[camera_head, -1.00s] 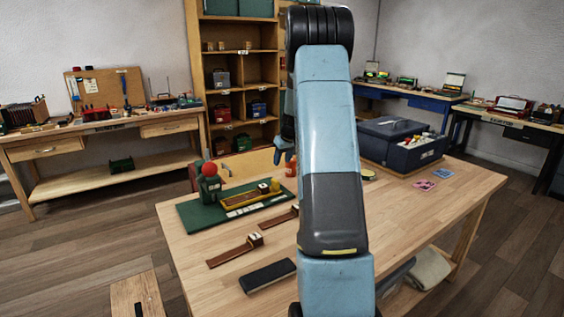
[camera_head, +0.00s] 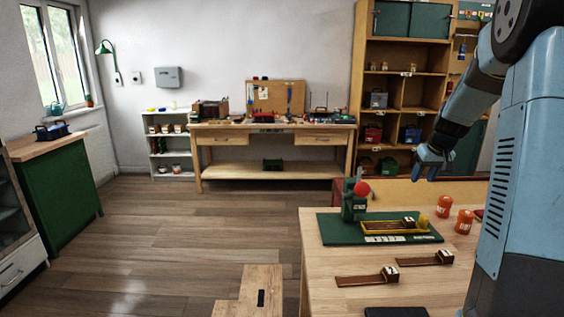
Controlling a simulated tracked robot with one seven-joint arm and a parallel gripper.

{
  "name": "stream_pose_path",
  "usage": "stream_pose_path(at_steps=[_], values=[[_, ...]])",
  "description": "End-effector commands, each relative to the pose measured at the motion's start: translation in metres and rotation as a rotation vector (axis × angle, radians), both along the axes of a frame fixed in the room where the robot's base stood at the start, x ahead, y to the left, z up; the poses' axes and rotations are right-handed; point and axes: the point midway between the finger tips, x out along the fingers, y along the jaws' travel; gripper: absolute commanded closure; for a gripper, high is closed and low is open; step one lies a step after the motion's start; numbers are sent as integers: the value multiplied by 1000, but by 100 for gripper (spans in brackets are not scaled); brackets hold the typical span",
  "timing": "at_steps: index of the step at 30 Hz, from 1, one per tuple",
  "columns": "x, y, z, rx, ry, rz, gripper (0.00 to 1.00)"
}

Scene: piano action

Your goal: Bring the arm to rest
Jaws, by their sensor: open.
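My blue arm rises along the right side of the view, and its far link reaches down and left. My gripper (camera_head: 431,174) is open and empty. It hangs in the air, fingers downward, above the back of the wooden table (camera_head: 322,285). It looks clear of everything on the table. The green mat (camera_head: 330,229) lies below and left of it, bearing a dark green device with a red ball (camera_head: 361,189) and a yellow tray (camera_head: 372,228) with a hammer piece in it.
Two hammer pieces (camera_head: 365,277) (camera_head: 424,259) lie on the table near the mat. Two orange jars (camera_head: 444,206) (camera_head: 464,221) stand right of it. A wooden stool (camera_head: 245,290) stands left of the table. The floor (camera_head: 170,235) beyond is open; a shelf unit (camera_head: 400,40) stands behind.

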Motion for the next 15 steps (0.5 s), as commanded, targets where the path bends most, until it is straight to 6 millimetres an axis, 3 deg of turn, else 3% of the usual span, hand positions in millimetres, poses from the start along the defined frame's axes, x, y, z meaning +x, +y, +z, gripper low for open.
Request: stream_pose_path(at_steps=[6, 15], values=[[-42, 49, 38, 0, -11, 8, 55], [-106, 105, 73, 0, -22, 11, 55]])
